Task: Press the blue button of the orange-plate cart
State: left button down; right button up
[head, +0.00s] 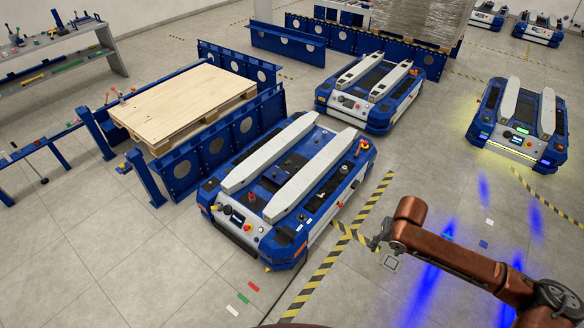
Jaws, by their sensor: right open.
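The nearest lift cart (225,232) is blue with two pale lifting bars and stands in the middle. Its front panel has a small screen (238,217) and a red knob (248,228); an orange patch shows on its right side. A third cart (505,140) stands at right with lit strips. I cannot tell which one bears the orange plate, and no blue button can be made out. My right gripper (377,242) is open and empty, right of the nearest cart. My left gripper is out of view.
A wooden pallet (185,98) rests on a blue frame at left. A shelf with tools (60,60) is at upper left. Yellow-black tape (322,272) and small coloured plates (253,286) lie on the floor. Open floor lies at lower left and right.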

dwell(0.9)
